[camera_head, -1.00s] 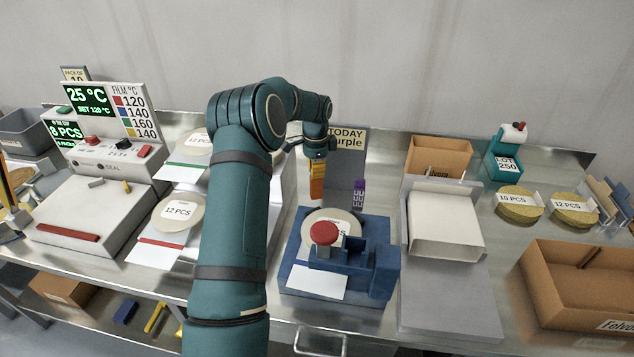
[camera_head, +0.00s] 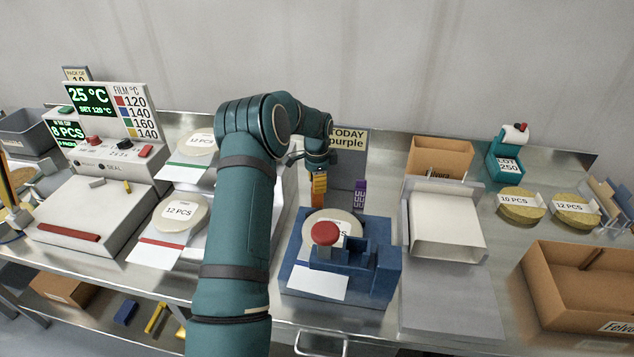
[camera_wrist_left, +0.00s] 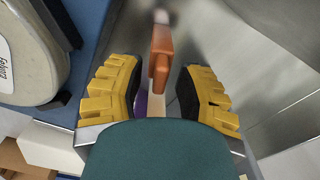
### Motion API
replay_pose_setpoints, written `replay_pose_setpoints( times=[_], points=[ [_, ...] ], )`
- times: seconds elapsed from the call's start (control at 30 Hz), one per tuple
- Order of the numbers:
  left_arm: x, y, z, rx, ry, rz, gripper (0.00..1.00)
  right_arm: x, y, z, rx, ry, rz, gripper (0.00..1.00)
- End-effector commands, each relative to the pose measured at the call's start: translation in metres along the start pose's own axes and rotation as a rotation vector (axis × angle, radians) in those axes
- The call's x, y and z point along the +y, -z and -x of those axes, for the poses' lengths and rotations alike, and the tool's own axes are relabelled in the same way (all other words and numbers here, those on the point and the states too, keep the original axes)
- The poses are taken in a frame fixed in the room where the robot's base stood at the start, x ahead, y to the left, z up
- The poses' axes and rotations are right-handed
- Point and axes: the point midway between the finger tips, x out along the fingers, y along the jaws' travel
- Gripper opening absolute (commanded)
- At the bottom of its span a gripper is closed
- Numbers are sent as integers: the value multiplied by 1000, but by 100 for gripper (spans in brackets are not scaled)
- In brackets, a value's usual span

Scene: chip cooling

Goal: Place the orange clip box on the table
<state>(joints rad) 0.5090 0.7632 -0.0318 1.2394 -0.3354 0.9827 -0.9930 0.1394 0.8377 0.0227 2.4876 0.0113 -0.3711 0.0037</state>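The orange clip box (camera_head: 319,188) stands upright behind the blue fixture, just below my left gripper (camera_head: 319,172). In the left wrist view, the orange box (camera_wrist_left: 161,58) shows between the two yellow-and-black fingers of my left gripper (camera_wrist_left: 158,88). The fingers are spread, with visible gaps on both sides of the box. The lower end of the box is hard to make out in the head view. My right gripper is in neither view.
A purple clip box (camera_head: 360,194) stands close to the right of the orange one. The blue fixture (camera_head: 384,268) with a red knob (camera_head: 325,233) is in front. A white open tray (camera_head: 447,226) lies to the right. Bare metal table (camera_head: 488,250) shows beyond it.

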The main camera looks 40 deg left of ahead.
Motion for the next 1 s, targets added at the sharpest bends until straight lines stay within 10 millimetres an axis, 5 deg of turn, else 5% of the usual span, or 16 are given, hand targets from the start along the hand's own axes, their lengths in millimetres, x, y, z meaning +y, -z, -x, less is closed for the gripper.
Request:
replay_pose_setpoints(
  times=[0.27,0.7,1.0],
  points=[
    [-1,1,18,2,4,0,34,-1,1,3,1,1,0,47],
    [0,1,103,2,3,-1,34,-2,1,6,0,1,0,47],
    [0,0,124,0,0,-1,34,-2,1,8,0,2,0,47]
  ],
)
